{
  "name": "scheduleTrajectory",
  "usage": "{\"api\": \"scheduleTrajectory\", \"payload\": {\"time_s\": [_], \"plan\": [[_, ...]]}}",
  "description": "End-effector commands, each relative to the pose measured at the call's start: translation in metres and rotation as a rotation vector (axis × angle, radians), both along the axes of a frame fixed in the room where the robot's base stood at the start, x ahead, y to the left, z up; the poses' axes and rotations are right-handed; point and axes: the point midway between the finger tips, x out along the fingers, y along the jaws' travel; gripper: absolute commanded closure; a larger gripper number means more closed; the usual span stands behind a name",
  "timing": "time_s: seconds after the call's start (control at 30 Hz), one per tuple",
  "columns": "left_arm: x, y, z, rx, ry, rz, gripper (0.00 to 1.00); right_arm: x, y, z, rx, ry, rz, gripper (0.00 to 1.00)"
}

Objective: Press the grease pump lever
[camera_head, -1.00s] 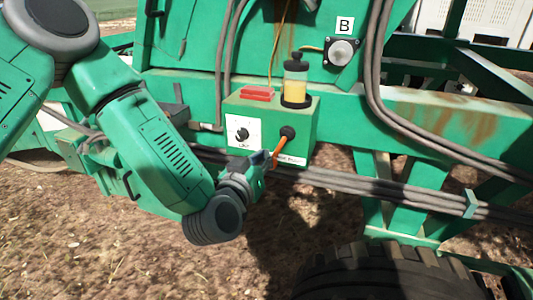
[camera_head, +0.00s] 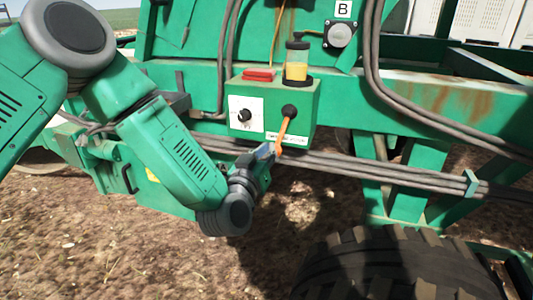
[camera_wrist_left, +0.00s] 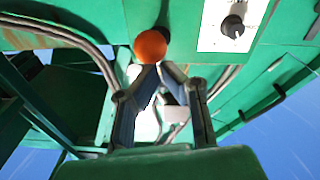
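The grease pump (camera_head: 272,113) is a green box on the machine's side, with a clear cup of yellow grease (camera_head: 296,70) on top. Its orange lever (camera_head: 284,132) slants down from a black round pivot (camera_head: 290,111) on the front. My left gripper (camera_head: 266,152) is beside the lever's lower end. In the left wrist view the lever's round orange end (camera_wrist_left: 150,46) lies just beyond the fingertips (camera_wrist_left: 160,68). The fingers come together at the tips with nothing between them. Whether they touch the lever is unclear. My right gripper is not seen.
A dial (camera_head: 244,115) on a white plate is left of the lever; it also shows in the wrist view (camera_wrist_left: 232,27). Grey hoses (camera_head: 350,162) run below the box. A large black tyre (camera_head: 395,265) stands at lower right. Bare soil lies below my arm.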

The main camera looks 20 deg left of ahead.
Motion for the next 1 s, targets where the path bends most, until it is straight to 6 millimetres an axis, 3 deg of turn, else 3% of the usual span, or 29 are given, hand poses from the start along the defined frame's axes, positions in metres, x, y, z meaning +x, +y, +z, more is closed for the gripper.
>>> {"api": "scheduleTrajectory", "payload": {"time_s": [0.1, 0.4, 1.0], "plan": [[0.004, 0.002, -0.016, 0.003, -0.001, 0.007, 1.00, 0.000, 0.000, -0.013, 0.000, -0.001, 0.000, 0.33], [0.008, 0.001, -0.032, 0.002, 0.002, 0.004, 1.00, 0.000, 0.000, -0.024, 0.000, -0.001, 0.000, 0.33], [0.011, 0.002, -0.032, 0.002, 0.001, 0.006, 1.00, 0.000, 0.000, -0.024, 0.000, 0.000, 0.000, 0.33]]}}
